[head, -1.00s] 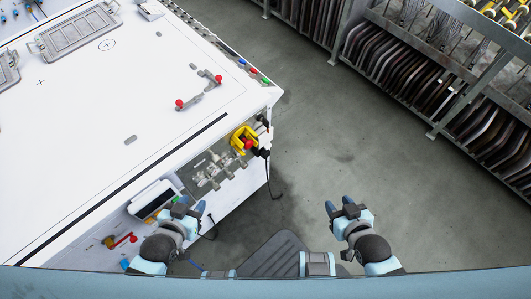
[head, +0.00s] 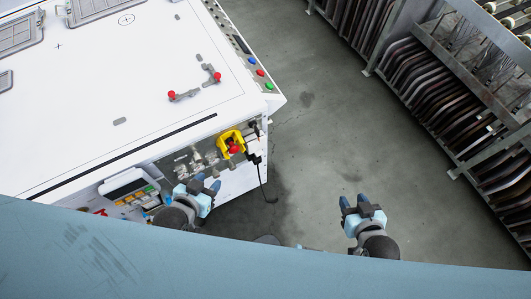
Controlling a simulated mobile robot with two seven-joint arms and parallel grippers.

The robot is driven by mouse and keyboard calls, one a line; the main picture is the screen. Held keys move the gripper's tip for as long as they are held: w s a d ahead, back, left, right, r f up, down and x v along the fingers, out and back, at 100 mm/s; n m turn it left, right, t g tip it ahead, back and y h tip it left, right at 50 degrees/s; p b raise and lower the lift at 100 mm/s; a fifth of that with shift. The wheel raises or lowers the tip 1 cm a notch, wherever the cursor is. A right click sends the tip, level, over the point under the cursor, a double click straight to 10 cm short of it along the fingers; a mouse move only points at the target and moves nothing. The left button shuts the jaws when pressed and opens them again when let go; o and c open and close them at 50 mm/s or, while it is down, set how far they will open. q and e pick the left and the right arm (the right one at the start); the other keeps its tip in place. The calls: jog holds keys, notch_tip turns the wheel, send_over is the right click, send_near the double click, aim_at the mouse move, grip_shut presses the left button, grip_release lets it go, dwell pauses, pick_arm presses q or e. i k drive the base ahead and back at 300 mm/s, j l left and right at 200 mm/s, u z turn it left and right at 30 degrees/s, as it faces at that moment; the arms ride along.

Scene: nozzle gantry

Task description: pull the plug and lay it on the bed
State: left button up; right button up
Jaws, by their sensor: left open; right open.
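The bed (head: 110,90) is the large white top of the machine at the left. On the machine's near side, by the right corner, a dark plug-like piece (head: 254,150) sits at a white fitting. A black cable hangs from it to the floor. It is small in view, so I cannot tell its exact shape or how it is seated. My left gripper (head: 206,183) is open and empty, in front of the machine's side, left of and below that piece. My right gripper (head: 354,200) is open and empty over the floor, to the right of the machine.
A yellow guard with a red button (head: 233,147) is beside the plug-like piece. A control panel (head: 130,187) sticks out left of my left gripper. Red-knobbed clamps (head: 185,96) stand on the bed. A rack (head: 440,90) fills the right; grey floor between is free.

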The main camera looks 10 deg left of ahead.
aim_at(257, 160)
jog(key=i+l+u, duration=0.2)
jog(key=l+u, duration=0.25)
jog(key=l, duration=0.65)
jog(key=l+u, duration=0.45)
jog(key=l, duration=0.6)
jog(key=k+l+u, duration=0.15)
jog(key=l, duration=0.2)
jog(key=k+l+u, duration=0.1)
jog(key=l, duration=0.2)
jog(key=k+l+u, duration=0.15)
jog(key=l, duration=0.25)
jog(key=i, duration=0.35)
